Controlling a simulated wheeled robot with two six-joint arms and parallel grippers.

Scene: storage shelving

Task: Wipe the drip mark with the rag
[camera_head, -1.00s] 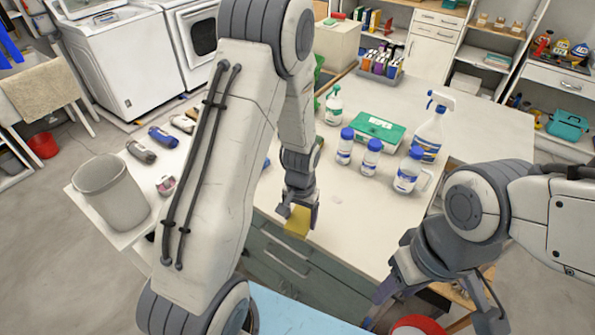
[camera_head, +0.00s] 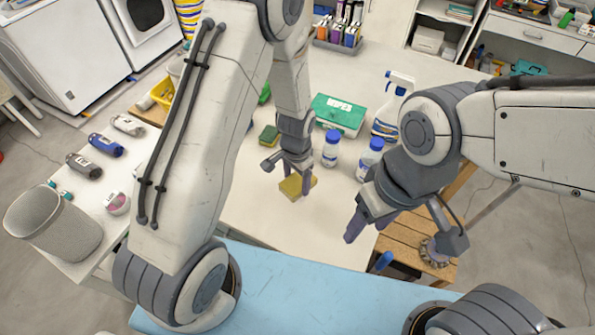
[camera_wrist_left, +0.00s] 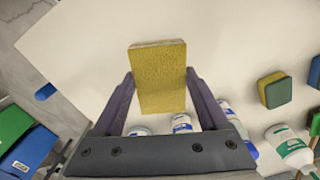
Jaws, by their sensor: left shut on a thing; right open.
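My left gripper (camera_head: 288,188) is shut on a yellow rag (camera_head: 293,188), which looks like a flat, sponge-like block. It holds the rag low over the white tabletop (camera_head: 262,215), near the front edge; I cannot tell whether it touches. In the left wrist view the rag (camera_wrist_left: 160,80) sits between the two fingers (camera_wrist_left: 163,98). I cannot make out the drip mark; the arm or the rag may hide it. My right gripper (camera_head: 405,235) is open and empty at the table's front right corner, above a wooden stand.
Two blue-capped bottles (camera_head: 331,150), a green wipes box (camera_head: 338,115) and a spray bottle (camera_head: 391,105) stand behind the rag. A green and yellow sponge (camera_head: 269,136) lies left of my left gripper. Bare tabletop lies around the rag.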

